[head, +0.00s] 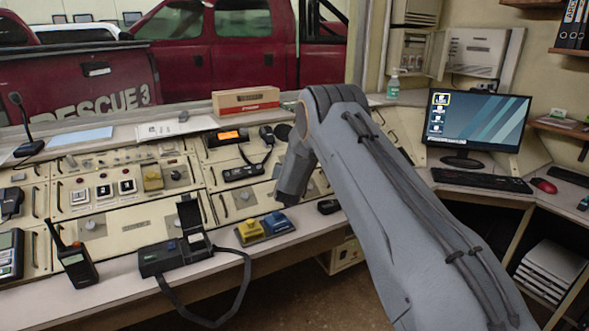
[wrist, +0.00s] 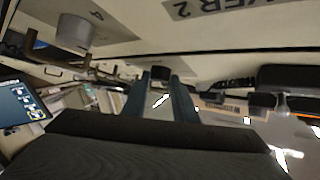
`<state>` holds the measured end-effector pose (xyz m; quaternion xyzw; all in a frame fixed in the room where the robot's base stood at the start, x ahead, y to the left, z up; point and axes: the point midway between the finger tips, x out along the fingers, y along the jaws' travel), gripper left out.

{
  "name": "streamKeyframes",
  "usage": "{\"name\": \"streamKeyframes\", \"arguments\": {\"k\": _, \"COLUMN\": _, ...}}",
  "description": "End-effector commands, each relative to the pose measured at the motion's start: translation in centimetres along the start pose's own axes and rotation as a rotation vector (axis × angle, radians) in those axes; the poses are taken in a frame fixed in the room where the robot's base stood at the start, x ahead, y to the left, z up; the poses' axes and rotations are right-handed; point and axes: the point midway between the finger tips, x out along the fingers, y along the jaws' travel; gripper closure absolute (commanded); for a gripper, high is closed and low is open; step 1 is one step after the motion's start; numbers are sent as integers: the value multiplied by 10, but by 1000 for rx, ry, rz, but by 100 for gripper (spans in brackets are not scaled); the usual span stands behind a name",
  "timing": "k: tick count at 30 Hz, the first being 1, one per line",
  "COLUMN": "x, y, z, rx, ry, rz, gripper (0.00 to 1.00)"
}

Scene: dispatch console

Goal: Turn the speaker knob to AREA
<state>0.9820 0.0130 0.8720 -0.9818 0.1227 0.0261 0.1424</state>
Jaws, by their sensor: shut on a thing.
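In the wrist view my gripper (wrist: 162,80) has its two fingers close together against the cream console panel, shut on a small dark part, the speaker knob (wrist: 160,72). The fingers cover most of it, so its pointer cannot be read. A label ending in "KER 2" (wrist: 210,7) is on the panel just above. No AREA mark is legible. In the head view my arm's wrist reaches down to the right part of the cream console (head: 135,222), and my fingers and the held knob are hidden behind it.
A grey round knob (wrist: 75,33) stands on the panel to the left of my fingers. In the head view, a yellow and blue pedal-like pair (head: 264,228), an open black case (head: 175,255) and a handheld radio (head: 75,262) are on the front ledge. A monitor (head: 475,120) stands at right.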

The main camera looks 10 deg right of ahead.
Motion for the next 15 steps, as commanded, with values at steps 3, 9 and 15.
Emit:
{"name": "streamKeyframes", "arguments": {"k": 3, "x": 1, "y": -6, "z": 2, "rx": 57, "ry": -5, "rz": 84, "gripper": 97}}
{"name": "streamKeyframes", "arguments": {"k": 9, "x": 2, "y": -10, "z": 1, "rx": 149, "ry": -15, "rz": 229, "gripper": 97}}
{"name": "streamKeyframes", "arguments": {"k": 15, "x": 3, "y": -12, "z": 0, "rx": 229, "ry": -24, "rz": 356, "gripper": 97}}
